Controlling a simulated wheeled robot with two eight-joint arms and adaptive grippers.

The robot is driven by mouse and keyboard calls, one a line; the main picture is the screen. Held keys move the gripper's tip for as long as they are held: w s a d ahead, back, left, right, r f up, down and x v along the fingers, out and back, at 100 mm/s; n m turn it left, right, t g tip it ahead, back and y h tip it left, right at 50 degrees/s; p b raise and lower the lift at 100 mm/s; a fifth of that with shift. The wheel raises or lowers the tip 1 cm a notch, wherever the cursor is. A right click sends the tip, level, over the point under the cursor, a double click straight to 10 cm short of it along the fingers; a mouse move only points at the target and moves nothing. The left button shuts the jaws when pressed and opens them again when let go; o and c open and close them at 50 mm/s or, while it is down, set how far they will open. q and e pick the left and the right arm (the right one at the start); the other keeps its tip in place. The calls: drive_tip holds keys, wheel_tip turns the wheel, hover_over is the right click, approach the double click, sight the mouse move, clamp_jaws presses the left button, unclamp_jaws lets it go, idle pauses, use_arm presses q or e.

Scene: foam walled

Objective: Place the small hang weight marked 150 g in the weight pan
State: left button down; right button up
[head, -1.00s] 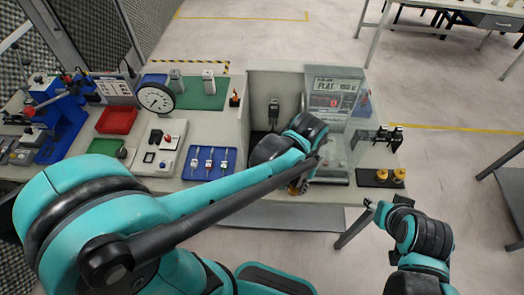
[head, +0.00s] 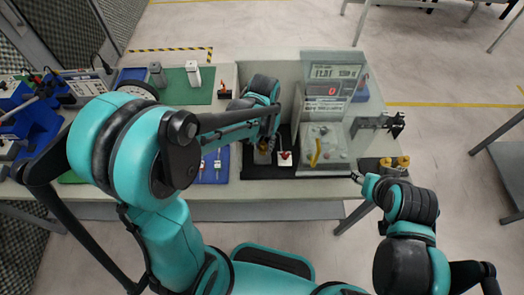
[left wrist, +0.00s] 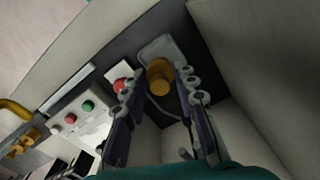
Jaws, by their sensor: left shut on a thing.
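A brass weight (left wrist: 160,76) is between the fingertips of my left gripper (left wrist: 157,82), which is shut on it; its marking cannot be read. It also shows in the head view (head: 263,148), low in the walled bay. A grey rounded pan (left wrist: 152,46) lies beneath the weight in the left wrist view. I cannot tell whether the weight touches it. In the head view my left gripper (head: 264,141) is partly hidden by its own arm. My right gripper (head: 357,177) is empty near the bench's front right edge; its jaw opening is unclear.
A red knob (head: 284,155) stands close right of the gripper. The bay's pale walls (left wrist: 235,50) are close by. A display machine (head: 322,130) stands to the right. Two brass weights (head: 386,162) sit on the dark stand at right. A blue tray (head: 216,168) is at left.

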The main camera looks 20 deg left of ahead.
sight(262, 150)
use_arm(q)
drive_tip(key=shift+w+a+f, duration=0.15)
drive_tip(key=shift+a+f, duration=0.05)
drive_tip(key=shift+f, duration=0.15)
wheel_tip(262, 150, down, 4)
drive_tip(key=shift+r+b, duration=0.15)
drive_tip(key=shift+b, duration=0.55)
drive_tip(key=shift+r, duration=0.1)
